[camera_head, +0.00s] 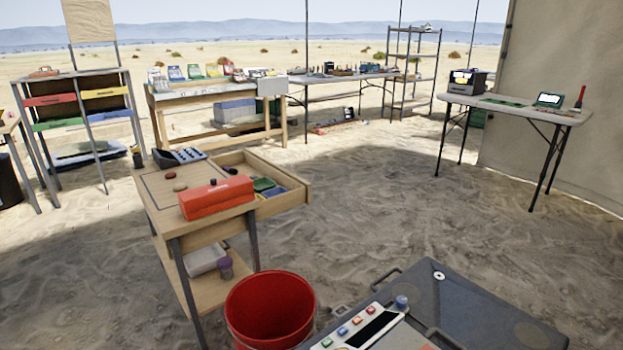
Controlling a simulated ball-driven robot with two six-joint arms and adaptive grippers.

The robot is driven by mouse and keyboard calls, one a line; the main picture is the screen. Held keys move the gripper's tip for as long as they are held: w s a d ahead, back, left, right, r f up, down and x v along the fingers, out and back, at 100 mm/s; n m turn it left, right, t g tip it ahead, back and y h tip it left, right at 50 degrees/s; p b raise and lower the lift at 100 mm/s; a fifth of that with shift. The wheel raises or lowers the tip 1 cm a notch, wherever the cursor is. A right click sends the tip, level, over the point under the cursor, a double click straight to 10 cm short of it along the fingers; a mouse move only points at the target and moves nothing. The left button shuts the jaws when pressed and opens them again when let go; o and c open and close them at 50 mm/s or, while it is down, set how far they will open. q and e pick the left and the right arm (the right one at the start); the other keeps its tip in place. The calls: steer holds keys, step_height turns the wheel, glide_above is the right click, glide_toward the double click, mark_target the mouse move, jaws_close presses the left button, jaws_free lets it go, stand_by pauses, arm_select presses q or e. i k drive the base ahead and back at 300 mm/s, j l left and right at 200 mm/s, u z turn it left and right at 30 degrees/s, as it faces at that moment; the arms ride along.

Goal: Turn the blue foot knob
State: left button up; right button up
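A small grey-blue knob (402,302) stands up at the upper right corner of a pale control panel (385,335) at the bottom of the head view. The panel has a dark display and several small red and blue buttons, and its lower part is cut off by the picture edge. I cannot tell whether this is the blue foot knob; no other clearly blue knob shows. Neither of my grippers is in view.
The panel rests on a dark grey surface (490,325) with handles. A red bucket (270,310) stands left of it. Behind is a wooden workbench (160,205) with an open drawer (290,197) and a red box (216,198). Open sand lies at centre right.

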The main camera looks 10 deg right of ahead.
mark_target(401, 301)
steer(key=z, duration=1)
